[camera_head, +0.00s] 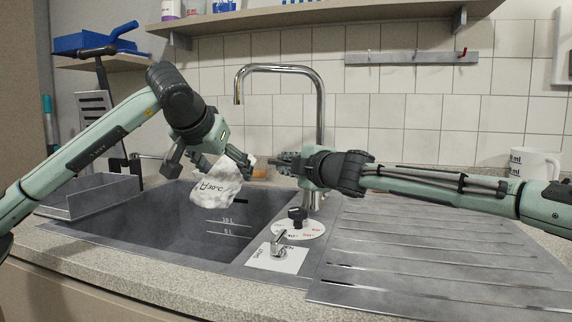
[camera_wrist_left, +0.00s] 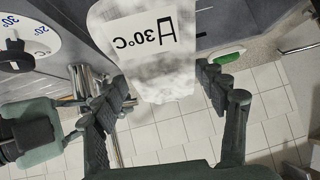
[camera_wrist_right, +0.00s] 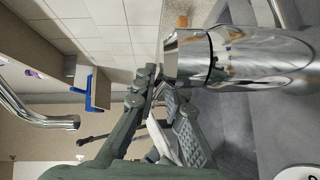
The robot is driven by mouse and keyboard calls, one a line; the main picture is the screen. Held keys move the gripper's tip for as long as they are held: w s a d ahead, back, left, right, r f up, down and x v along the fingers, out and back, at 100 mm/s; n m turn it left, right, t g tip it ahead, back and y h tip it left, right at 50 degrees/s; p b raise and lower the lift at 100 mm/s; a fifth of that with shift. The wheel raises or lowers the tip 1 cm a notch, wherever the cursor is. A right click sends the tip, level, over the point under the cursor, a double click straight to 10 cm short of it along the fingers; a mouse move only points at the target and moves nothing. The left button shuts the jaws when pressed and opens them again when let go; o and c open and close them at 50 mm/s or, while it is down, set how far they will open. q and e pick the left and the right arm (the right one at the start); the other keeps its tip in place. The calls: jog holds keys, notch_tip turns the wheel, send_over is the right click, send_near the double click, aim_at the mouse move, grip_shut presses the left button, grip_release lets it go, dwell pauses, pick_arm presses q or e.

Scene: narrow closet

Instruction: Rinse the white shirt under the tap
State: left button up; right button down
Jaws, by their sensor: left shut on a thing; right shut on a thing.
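The white shirt (camera_head: 217,184), a crumpled bundle marked 30°C, hangs over the back of the sink basin (camera_head: 190,228). My left gripper (camera_head: 222,162) is shut on it from above; the shirt also fills the space between the fingers in the left wrist view (camera_wrist_left: 150,60). The chrome tap (camera_head: 320,110) stands behind the sink, its spout end above the shirt. No water shows. My right gripper (camera_head: 280,161) is at the tap's base, apparently shut on its lever; the grip point is mostly hidden. The tap body is close beside its fingers in the right wrist view (camera_wrist_right: 240,58).
A ribbed drainboard (camera_head: 420,250) lies right of the basin, with mugs (camera_head: 535,163) behind it. A grey bin (camera_head: 92,196) stands left. A shelf (camera_head: 320,17) runs above.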

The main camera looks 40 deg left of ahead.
dwell(0.4)
jog(key=shift+s+a+m+y, duration=0.1)
jog(key=shift+s+m+y, duration=0.1)
jog(key=shift+m+y, duration=0.1)
jog(key=shift+w+r, duration=0.15)
jog(key=shift+r, duration=0.15)
jog(key=c, duration=1.6)
grip_release()
jog(key=shift+d, duration=0.2)
jog(key=v, duration=1.2)
jog(key=shift+f, duration=0.1)
